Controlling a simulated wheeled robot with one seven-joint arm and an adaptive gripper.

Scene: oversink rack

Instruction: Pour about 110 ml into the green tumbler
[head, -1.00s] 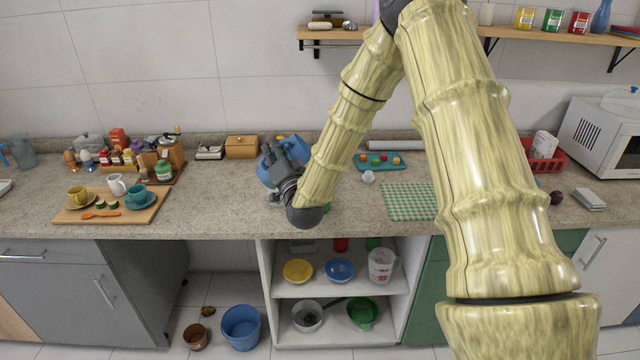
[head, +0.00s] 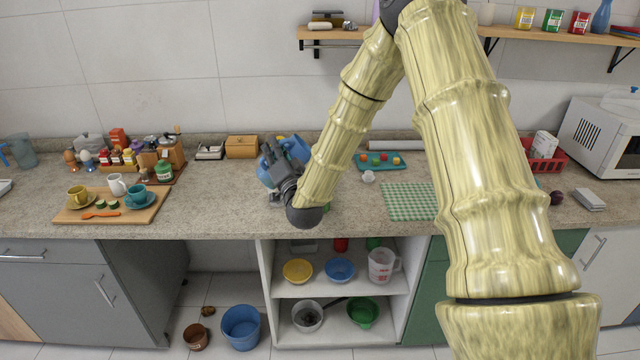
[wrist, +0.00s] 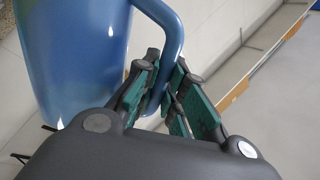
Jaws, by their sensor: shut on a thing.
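My gripper (head: 280,163) is shut on the handle of a blue jug (wrist: 75,50). In the wrist view the handle (wrist: 172,40) runs down between the finger pads. In the head view the jug (head: 294,147) shows only in parts behind my gripper, over the counter. I cannot tell its exact tilt, its liquid level or whether anything flows from it. A small patch of green (head: 327,208) shows beside my forearm at the counter's front and may be the green tumbler. My arm hides the rest of it.
A wooden board (head: 110,215) with cups stands to the left. A small white cup (head: 368,177), a teal tray (head: 366,165) and a green checked cloth (head: 405,203) lie to the right. A wooden box (head: 242,147) is behind. Bare counter (head: 215,200) lies left of my gripper.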

